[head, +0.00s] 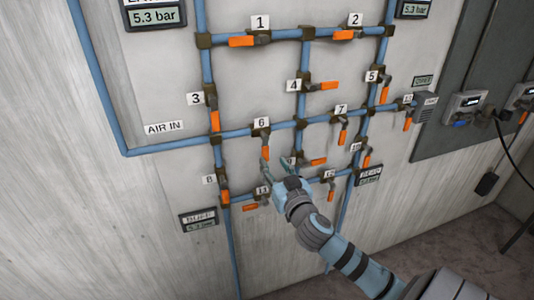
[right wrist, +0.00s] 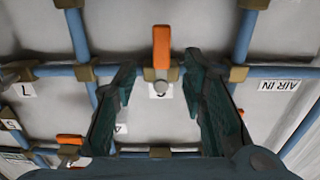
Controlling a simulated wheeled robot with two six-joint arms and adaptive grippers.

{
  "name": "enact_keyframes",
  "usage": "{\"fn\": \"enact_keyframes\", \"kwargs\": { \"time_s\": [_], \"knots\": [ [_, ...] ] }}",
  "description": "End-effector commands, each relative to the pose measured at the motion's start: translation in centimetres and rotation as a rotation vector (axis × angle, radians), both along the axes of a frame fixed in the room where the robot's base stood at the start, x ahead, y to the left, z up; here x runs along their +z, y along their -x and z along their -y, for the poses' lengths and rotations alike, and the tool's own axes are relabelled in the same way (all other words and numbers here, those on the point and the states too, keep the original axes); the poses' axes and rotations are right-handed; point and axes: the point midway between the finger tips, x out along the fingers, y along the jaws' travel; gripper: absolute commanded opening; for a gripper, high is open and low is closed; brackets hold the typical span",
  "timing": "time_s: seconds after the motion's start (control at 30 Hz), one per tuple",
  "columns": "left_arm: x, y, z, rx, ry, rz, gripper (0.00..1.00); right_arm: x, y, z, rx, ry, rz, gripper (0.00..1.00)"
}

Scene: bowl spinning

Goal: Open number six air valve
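The number six air valve has an orange handle (head: 265,152) that hangs down, across the horizontal blue pipe. Its number plate "6" (head: 261,123) sits just above it. In the right wrist view, which is upside down, the orange handle (right wrist: 161,46) points up between my fingertips, and the plate is partly hidden behind the valve's round knob. My right gripper (head: 277,167) is open just below and in front of the handle. In the right wrist view its two dark green fingers (right wrist: 159,64) stand on either side of the valve, with gaps on both sides. My left gripper is not in view.
Blue pipes with several other orange-handled valves surround it. Valve 3 (head: 214,121) is to the left, valve 7 (head: 342,137) to the right. Valve 13 (head: 250,207) sits below, close to my gripper. A grey panel (head: 453,85) is at the right.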

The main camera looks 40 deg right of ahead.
Motion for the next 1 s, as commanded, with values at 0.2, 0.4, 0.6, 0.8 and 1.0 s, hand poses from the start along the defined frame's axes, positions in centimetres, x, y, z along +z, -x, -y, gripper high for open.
{"fn": "enact_keyframes", "kwargs": {
  "time_s": [0.2, 0.4, 0.6, 0.8, 1.0],
  "knots": [
    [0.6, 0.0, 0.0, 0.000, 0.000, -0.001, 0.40, 0.1, -4.6, 1.6, -0.001, -0.001, 0.000, 0.38],
    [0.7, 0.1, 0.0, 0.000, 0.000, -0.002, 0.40, 0.0, -5.8, 2.0, 0.001, -0.001, -0.001, 0.38],
    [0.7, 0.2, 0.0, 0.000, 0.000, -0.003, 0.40, 0.0, -5.8, 2.0, 0.001, -0.001, -0.001, 0.37],
    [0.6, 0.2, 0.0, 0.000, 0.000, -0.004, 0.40, 0.0, -5.8, 2.0, 0.001, -0.001, -0.001, 0.05],
    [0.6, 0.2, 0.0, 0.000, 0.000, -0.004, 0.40, 0.0, -5.8, 2.0, 0.001, -0.001, -0.001, 0.00]
  ]
}}
